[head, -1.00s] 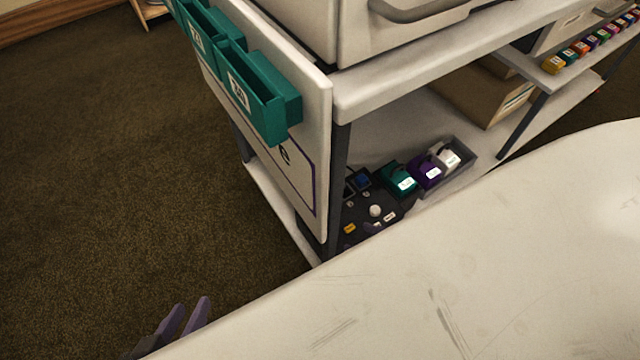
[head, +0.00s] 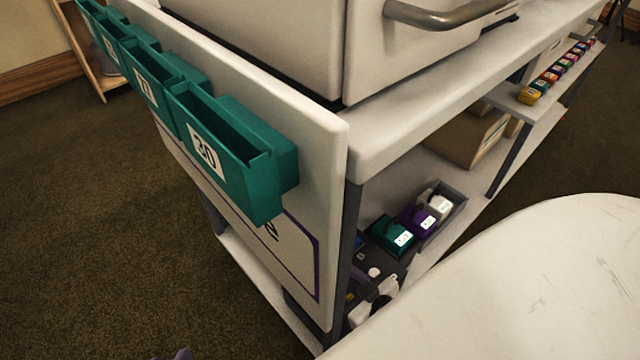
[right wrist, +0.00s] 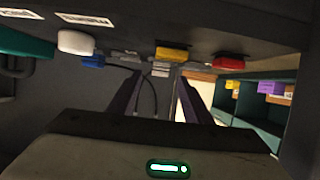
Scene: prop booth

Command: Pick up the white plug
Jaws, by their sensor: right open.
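A white labelled block (head: 440,206), which may be the white plug, sits at the far end of a dark tray on the lower shelf, beside purple and teal blocks. A rounded white piece (head: 374,272) also shows on the dark panel; I cannot tell which is the plug. My right gripper (head: 358,274) is by that panel, partly hidden. In the right wrist view my right gripper (right wrist: 158,80) is open, with nothing clearly between its fingers. A white piece (right wrist: 76,42) lies left of them there. Only a tip of my left gripper (head: 180,354) shows at the bottom edge.
Teal bins (head: 225,150) hang on the cart's end panel. A cart post (head: 345,240) stands close to my right gripper. The purple block (head: 418,220) and teal block (head: 393,236) are in the tray. A cardboard box (head: 465,138) is farther back. Yellow (right wrist: 172,53) and red (right wrist: 230,61) pieces are near the fingers.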

